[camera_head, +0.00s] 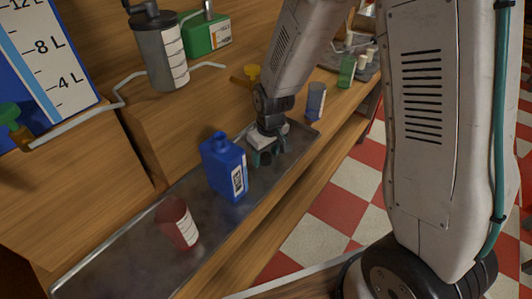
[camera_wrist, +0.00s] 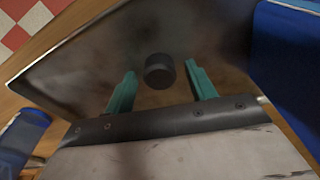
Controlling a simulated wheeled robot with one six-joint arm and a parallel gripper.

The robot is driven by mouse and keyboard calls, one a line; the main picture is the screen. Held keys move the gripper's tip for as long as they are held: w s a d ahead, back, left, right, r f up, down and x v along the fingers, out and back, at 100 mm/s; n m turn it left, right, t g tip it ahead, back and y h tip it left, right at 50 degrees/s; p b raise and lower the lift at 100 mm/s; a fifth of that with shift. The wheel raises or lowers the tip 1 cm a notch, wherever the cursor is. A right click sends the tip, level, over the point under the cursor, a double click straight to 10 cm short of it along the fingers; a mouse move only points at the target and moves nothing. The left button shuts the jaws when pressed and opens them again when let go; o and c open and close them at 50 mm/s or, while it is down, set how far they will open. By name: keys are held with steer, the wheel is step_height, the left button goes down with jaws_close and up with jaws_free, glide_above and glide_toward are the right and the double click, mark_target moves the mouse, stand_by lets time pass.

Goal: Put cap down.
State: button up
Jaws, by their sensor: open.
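A small dark round cap (camera_wrist: 160,72) is on the metal tray (camera_wrist: 85,70) in the wrist view. It lies between the two teal fingers of my gripper (camera_wrist: 161,75), with a gap on each side. In the head view my gripper (camera_head: 265,156) is low over the far part of the tray (camera_head: 120,262), pointing down, with its fingers apart. It is just right of the blue jug (camera_head: 222,165). The cap is hard to make out there, as the fingers mostly hide it.
The blue jug fills the right of the wrist view (camera_wrist: 285,70). A red cup (camera_head: 178,222) stands on the near tray. A blue cup (camera_head: 316,102) is beyond my gripper. A grey canister (camera_head: 163,55) and green box (camera_head: 207,34) stand on the raised shelf behind.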

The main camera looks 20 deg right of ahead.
mark_target(269, 158)
step_height(269, 158, up, 11)
steer(key=s, duration=0.1)
steer(key=s+d+r+m, duration=0.2)
steer(key=s+d+r, duration=0.2)
steer(key=s+r, duration=0.3)
steer(key=s+d+r+m, duration=0.2)
steer(key=s+d+r, duration=0.2)
steer(key=s, duration=1.3)
step_height(269, 158, up, 4)
steer(key=shift+s+f+m+h, duration=0.1)
steer(key=shift+s+m+h, duration=0.2)
steer(key=shift+s, duration=0.1)
